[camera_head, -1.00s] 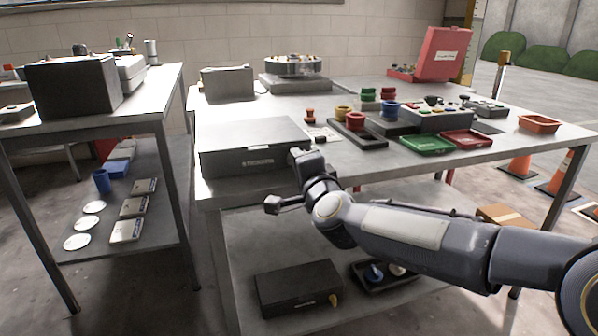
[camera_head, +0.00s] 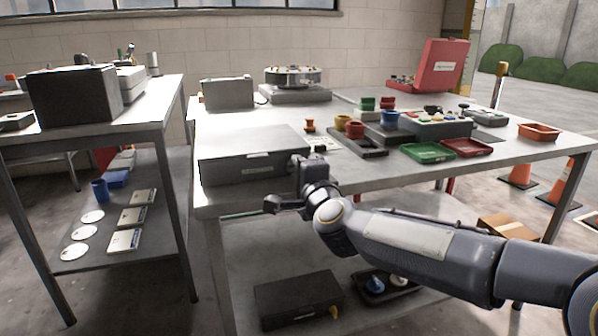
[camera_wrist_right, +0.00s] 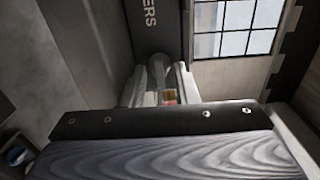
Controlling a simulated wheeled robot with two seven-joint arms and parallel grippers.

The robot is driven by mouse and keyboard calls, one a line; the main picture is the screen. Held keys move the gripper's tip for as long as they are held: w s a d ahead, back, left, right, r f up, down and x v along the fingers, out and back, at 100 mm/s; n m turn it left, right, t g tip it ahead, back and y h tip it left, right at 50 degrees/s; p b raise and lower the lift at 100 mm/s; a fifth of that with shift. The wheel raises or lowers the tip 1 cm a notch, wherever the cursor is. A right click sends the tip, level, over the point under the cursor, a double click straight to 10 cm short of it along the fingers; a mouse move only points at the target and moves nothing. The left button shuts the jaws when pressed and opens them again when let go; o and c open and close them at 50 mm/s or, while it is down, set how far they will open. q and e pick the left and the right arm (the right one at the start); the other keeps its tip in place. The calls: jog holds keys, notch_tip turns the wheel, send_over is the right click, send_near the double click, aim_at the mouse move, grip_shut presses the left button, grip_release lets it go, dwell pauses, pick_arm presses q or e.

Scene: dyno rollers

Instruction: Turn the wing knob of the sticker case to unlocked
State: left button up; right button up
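The sticker case is most likely the grey box (camera_head: 225,170) at the front left of the main table. Its lid is down, and a pale label is on its front. Its dark face with the letters "ERS" (camera_wrist_right: 150,18) fills the upper wrist view. My right gripper (camera_head: 297,165) is at the right end of the case's front. In the wrist view, its pale fingers (camera_wrist_right: 160,88) stand either side of a rounded grey piece (camera_wrist_right: 158,68), probably the wing knob. A small red and yellow patch shows between them. Whether the fingers press on it is unclear. The head view hides the knob.
Green (camera_head: 428,153) and red trays (camera_head: 467,148) and a dark tray with coloured rings lie right of the case. An orange spool (camera_head: 310,126) stands close behind the gripper. A dark box (camera_head: 298,297) is on the lower shelf.

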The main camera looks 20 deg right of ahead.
jog(key=n+p, duration=0.2)
jog(key=n, duration=0.1)
jog(key=n+p, duration=0.3)
jog(key=r+n+p, duration=0.1)
jog(key=n+p, duration=0.2)
jog(key=shift+n, duration=0.3)
jog(key=n+p, duration=0.8)
jog(key=shift+a, duration=0.2)
jog(key=shift+s+f+n+b, duration=0.35)
jog(key=shift+s+f+n, duration=0.05)
jog(key=shift+s, duration=0.35)
jog(key=s+d+r+g+y+p, duration=0.1)
jog(key=s+r+g+p, duration=0.2)
jog(key=s+p, duration=0.3)
jog(key=s+d+r+m+g+y+p, duration=0.1)
jog(key=s+r+g+p, duration=0.2)
jog(key=s, duration=0.8)
jog(key=s+d+r+g+y+p, duration=0.1)
jog(key=s+r+g+p, duration=0.2)
jog(key=s+r+p, duration=0.4)
jog(key=s+p, duration=0.2)
jog(key=p, duration=0.1)
jog(key=shift+s+g, duration=0.2)
jog(key=shift+g, duration=0.2)
jog(key=shift+r, duration=0.1)
jog(key=shift+c, duration=0.4)
